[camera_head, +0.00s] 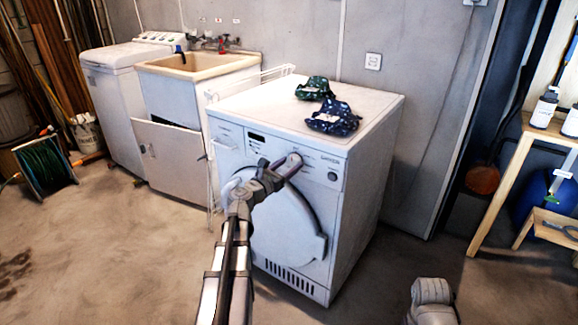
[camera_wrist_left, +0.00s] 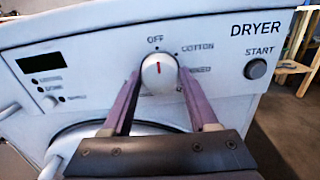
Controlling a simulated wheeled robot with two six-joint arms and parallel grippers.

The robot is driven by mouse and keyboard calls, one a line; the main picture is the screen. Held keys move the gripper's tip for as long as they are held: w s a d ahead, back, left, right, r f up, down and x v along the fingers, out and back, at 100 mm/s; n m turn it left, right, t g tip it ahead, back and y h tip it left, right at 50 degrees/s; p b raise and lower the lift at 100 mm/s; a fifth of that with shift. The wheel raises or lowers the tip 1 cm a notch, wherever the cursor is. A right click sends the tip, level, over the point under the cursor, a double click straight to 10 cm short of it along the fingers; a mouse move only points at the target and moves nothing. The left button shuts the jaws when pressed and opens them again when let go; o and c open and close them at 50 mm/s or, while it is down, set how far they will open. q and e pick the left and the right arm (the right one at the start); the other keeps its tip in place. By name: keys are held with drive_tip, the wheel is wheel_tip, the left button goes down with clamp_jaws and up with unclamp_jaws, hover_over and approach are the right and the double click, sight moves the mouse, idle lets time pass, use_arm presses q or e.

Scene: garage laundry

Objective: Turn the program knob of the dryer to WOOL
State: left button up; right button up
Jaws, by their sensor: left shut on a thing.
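The white dryer (camera_head: 310,125) stands in the middle of the head view. Its round white program knob (camera_wrist_left: 158,74) is on the front panel and has a red mark pointing up, near the OFF label. COTTON and a partly covered label show on the knob's right; I cannot see WOOL. My left gripper (camera_head: 291,163) reaches the panel, and in the left wrist view its two purple fingers (camera_wrist_left: 159,80) are shut on the knob, one on each side. The START button (camera_wrist_left: 255,69) is to the right and a dark display (camera_wrist_left: 45,62) to the left. My right gripper does not show.
Two dark patterned cloth items (camera_head: 332,118) lie on the dryer top. A sink cabinet (camera_head: 170,150) and a white top-loading washer (camera_head: 108,95) stand to the left. A wooden shelf (camera_head: 500,185) with bottles is at the right. The floor in front is mostly clear.

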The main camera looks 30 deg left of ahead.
use_arm(q)
drive_tip(key=m, duration=0.5)
drive_tip(key=shift+m, duration=0.3)
drive_tip(key=m, duration=0.4)
drive_tip(key=shift+m, duration=0.3)
drive_tip(key=m, duration=2.9)
drive_tip(key=shift+m, duration=0.3)
